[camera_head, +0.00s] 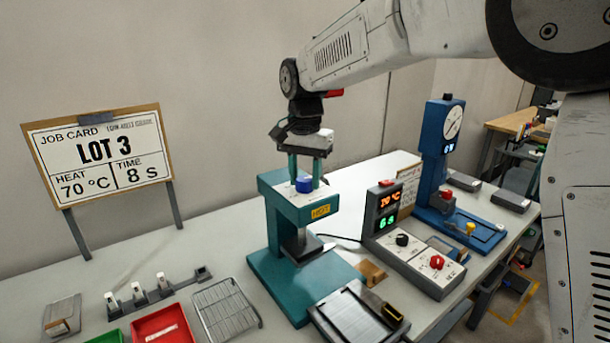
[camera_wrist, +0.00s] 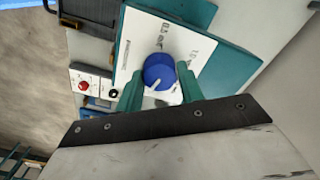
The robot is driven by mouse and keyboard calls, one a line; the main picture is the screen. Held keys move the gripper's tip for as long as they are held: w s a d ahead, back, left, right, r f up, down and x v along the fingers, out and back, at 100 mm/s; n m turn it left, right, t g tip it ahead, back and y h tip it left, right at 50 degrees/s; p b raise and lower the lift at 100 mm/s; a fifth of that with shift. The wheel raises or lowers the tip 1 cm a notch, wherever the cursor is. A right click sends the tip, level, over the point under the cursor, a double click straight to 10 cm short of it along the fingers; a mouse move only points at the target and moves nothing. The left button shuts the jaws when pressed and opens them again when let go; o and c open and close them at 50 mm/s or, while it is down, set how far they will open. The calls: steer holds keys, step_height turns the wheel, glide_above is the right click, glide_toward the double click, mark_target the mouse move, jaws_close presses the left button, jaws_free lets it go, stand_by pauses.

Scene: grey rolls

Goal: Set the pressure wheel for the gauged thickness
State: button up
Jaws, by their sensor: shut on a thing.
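The blue pressure wheel (camera_head: 304,184) sits on top of the teal press (camera_head: 287,205). My gripper (camera_head: 304,178) points down from above with its teal fingers on both sides of the wheel. In the wrist view the blue wheel (camera_wrist: 158,72) lies between the fingertips (camera_wrist: 158,88), and a white pointer line on it aims toward the lower left of the picture. A white dial plate (camera_wrist: 190,45) with printed marks surrounds the wheel; its small text is hard to read. The blue gauge stand (camera_head: 437,150) with a round dial (camera_head: 453,122) stands at the right; its reading is too small to tell.
The job card (camera_head: 103,155) reads LOT 3, 70 °C, 8 s. A red tray (camera_head: 163,326), a wire rack (camera_head: 225,308) and a dark tray (camera_head: 352,318) stand at the front.

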mark_target(305, 178)
steer(key=shift+r, duration=0.1)
steer(key=o, duration=1)
step_height(305, 178, up, 8)
steer(key=shift+f, duration=0.15)
